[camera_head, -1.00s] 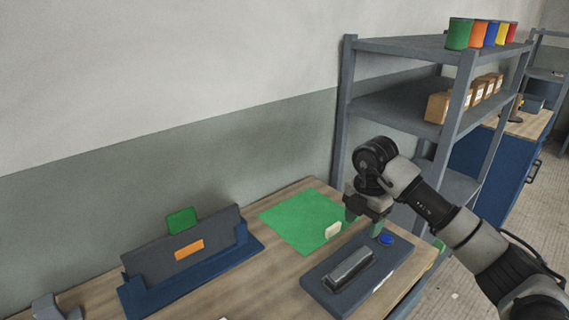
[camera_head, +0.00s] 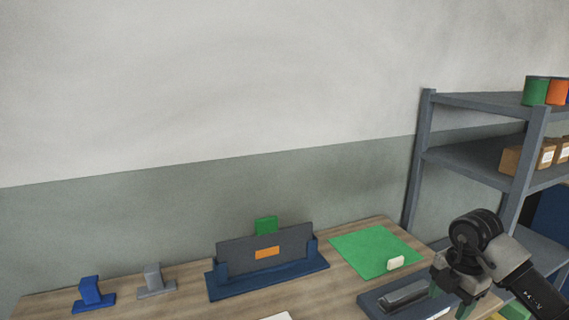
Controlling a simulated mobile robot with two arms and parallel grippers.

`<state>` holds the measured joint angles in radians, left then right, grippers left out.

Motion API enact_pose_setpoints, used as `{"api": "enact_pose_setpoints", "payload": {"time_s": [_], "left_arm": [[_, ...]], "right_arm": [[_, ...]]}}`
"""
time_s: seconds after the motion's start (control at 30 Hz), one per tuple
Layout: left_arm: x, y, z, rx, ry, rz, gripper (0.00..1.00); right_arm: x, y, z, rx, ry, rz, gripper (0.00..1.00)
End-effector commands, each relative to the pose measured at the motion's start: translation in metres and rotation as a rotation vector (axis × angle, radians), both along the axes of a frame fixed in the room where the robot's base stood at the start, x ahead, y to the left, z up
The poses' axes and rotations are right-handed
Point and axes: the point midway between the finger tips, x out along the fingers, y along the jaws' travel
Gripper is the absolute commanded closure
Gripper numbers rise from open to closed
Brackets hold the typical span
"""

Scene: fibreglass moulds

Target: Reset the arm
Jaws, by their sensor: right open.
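My right arm comes in at the lower right of the head view. Its gripper (camera_head: 450,301) is open and points down over the right end of a dark plate (camera_head: 372,302). My left gripper and arm are not in view.
A blue holder (camera_head: 268,281) with a grey panel (camera_head: 240,258) stands mid-table. Blue (camera_head: 91,292) and grey (camera_head: 153,280) stands are left. A shelf rack (camera_head: 420,150) rises at right.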

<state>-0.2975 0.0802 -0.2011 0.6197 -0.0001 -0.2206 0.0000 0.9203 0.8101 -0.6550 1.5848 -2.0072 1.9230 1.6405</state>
Motion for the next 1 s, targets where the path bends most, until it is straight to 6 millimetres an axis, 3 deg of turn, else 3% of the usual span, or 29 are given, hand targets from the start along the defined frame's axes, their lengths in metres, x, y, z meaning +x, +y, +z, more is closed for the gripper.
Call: {"api": "enact_pose_setpoints", "payload": {"time_s": [0.37,0.63,0.77,0.83,0.9,1.0], "left_arm": [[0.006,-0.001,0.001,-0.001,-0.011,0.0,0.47],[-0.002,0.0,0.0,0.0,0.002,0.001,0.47],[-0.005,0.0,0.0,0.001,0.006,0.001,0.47],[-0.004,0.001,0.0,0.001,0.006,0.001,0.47],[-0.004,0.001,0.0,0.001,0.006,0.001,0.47],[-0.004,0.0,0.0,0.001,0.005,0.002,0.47]], "right_arm": [[0.001,0.072,-0.024,0.279,-0.116,0.205,0.43],[-0.013,0.166,-0.027,0.698,-0.314,0.378,0.43],[-0.028,0.219,-0.008,1.015,-0.493,0.396,0.43],[-0.036,0.24,0.011,1.208,-0.622,0.344,0.43],[-0.041,0.249,0.031,1.373,-0.757,0.239,0.43],[-0.043,0.243,0.052,1.545,-0.932,0.006,0.43]]}}
